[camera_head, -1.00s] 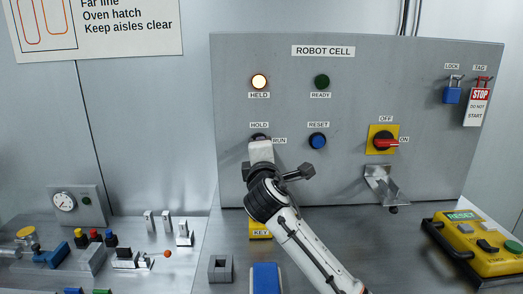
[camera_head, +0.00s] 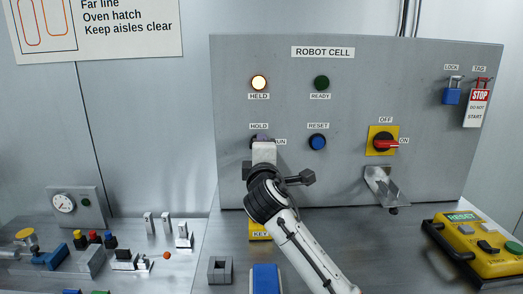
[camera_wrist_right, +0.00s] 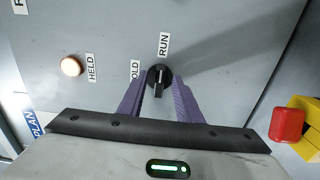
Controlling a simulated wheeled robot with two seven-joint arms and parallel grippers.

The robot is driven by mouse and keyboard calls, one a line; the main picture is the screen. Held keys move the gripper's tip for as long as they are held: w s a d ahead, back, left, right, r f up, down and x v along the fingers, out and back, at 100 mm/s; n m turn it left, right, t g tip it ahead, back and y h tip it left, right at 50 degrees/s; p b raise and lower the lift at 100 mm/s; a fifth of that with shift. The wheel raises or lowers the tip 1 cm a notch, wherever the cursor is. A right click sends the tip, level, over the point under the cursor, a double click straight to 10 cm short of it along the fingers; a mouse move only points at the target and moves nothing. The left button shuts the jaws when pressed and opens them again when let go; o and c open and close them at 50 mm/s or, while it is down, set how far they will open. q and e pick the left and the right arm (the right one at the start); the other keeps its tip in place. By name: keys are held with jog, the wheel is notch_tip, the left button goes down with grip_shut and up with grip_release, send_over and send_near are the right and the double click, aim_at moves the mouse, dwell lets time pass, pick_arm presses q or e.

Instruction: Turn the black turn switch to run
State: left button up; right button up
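The black turn switch (camera_wrist_right: 159,86) sits on the grey panel between the HOLD and RUN labels. In the right wrist view its handle lies in line with the RUN label (camera_wrist_right: 163,45), with a white mark at the RUN end. My right gripper (camera_wrist_right: 157,77) has its two purple fingers on either side of the switch, with gaps beside the narrow handle. In the head view this gripper (camera_head: 261,139) covers the switch. The HELD lamp (camera_head: 259,82) is lit and the READY lamp (camera_head: 322,82) is dark. My left gripper is not in view.
The blue RESET button (camera_head: 318,142) and red-handled OFF/ON switch (camera_head: 384,143) are to the right. A bracket (camera_head: 384,186) juts out below. A yellow pendant (camera_head: 477,245) lies at right. A red button on a yellow base (camera_wrist_right: 287,124) is near the wrist.

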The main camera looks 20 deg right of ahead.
jog(key=b+v, duration=0.1)
jog(key=v, duration=0.9)
jog(key=shift+s, duration=0.15)
dwell(0.4)
